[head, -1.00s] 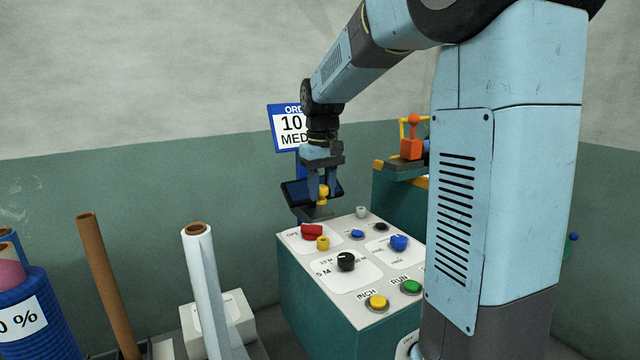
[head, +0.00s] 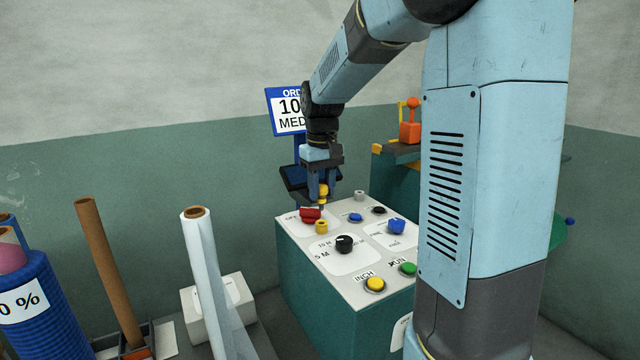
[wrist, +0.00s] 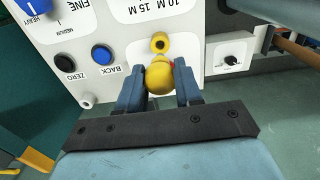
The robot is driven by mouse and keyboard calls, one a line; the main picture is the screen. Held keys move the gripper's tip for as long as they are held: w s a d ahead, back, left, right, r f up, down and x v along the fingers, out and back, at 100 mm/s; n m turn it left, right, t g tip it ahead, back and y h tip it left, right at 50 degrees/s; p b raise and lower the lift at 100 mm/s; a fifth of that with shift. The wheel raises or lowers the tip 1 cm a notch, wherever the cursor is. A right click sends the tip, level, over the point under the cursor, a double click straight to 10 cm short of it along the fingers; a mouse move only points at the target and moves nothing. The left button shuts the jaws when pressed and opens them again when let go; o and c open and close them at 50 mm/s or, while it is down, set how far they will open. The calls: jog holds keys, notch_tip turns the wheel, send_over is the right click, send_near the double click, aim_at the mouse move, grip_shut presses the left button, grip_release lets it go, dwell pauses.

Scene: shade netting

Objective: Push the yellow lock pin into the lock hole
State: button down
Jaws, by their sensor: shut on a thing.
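The yellow lock pin (head: 323,190) has a round knob and is held upright in my gripper (head: 321,196), above the far left part of the white control panel (head: 350,266). The wrist view shows the knob (wrist: 158,78) between the two fingers of my gripper (wrist: 160,84). A yellow ring-shaped socket (head: 321,227), which looks like the lock hole, stands on the panel just in front of the pin. It also shows in the wrist view (wrist: 160,43), apart from the knob. The pin's lower end is hard to make out.
A red switch (head: 310,214) stands close to the socket. A black knob (head: 344,244), a blue knob (head: 397,226) and several push buttons cover the panel. Film and tube rolls (head: 205,270) stand to the left. A blue order sign (head: 287,112) is behind.

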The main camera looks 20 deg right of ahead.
aim_at(322, 198)
jog(key=shift+f, duration=1.3)
jog(key=shift+s+f, duration=0.1)
jog(key=shift+f, duration=1.5)
dwell(0.8)
jog(key=c, duration=0.7)
grip_release()
jog(key=shift+o, duration=0.2)
notch_tip(322, 198, up, 14)
jog(key=shift+f, duration=0.15)
jog(key=s+f+m+t, duration=0.2)
jog(key=s+t, duration=0.3)
jog(key=s, duration=1.9)
jog(key=shift+s+a+f+t, duration=0.15)
jog(key=shift+s+f+t, duration=0.15)
jog(key=shift+s+f, duration=0.15)
